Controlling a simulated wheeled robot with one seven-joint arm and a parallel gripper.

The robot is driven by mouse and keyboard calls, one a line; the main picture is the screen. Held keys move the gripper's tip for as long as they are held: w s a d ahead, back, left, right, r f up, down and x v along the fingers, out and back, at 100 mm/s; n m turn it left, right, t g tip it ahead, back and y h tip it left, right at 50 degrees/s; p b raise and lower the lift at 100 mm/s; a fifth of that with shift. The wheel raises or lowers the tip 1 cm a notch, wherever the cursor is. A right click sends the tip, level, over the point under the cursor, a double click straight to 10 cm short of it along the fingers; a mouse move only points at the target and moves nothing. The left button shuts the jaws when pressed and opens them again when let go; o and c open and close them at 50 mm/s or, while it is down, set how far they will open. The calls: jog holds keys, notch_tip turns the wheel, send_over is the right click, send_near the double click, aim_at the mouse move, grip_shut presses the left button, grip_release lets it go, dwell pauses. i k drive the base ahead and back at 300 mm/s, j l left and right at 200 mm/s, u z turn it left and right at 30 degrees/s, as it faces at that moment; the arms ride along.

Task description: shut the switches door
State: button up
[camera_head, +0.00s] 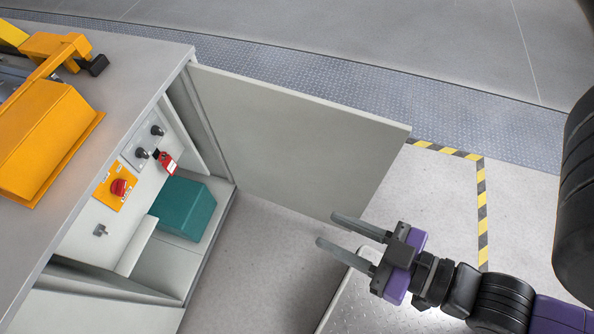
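The switches door (285,135) is a flat light-grey panel. It stands wide open, hinged at the far side of the cabinet opening and sticking out to the right. Inside the cabinet (125,85) I see a red emergency button (119,187) on a yellow plate, dark knobs (142,153), a red tag (166,163) and a teal box (184,208). My gripper (334,231) is open and empty. Its two grey fingers point left, near the lower right part of the door in the picture. I cannot tell whether a finger touches the door.
Orange machinery (48,130) sits on top of the cabinet. A light-grey surface with a raised edge (350,262) lies below my gripper. The floor in front of the opening (260,250) looks clear. Yellow-black tape (482,215) marks the floor at right.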

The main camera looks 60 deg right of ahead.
aim_at(316, 158)
jog(key=k+u, duration=0.2)
jog(key=u, duration=0.3)
jog(key=k+j+u, duration=0.1)
jog(key=u, duration=0.4)
jog(key=k+l+u, duration=0.15)
jog(key=l, duration=0.25)
jog(key=k+l+u, duration=0.1)
jog(key=l, duration=0.3)
jog(key=k+l+u, duration=0.15)
jog(key=l, duration=0.25)
jog(key=k+l+u, duration=0.1)
jog(key=k+l, duration=0.3)
jog(key=l, duration=0.25)
jog(key=k+l, duration=0.2)
jog(key=l, duration=0.2)
jog(key=k+l, duration=0.15)
jog(key=l, duration=0.2)
jog(key=k+l, duration=0.2)
jog(key=l, duration=0.2)
jog(key=k+l, duration=0.15)
jog(key=l, duration=0.25)
jog(key=k+l, duration=0.15)
jog(key=l, duration=0.25)
jog(key=k+l, duration=0.2)
jog(key=l, duration=0.2)
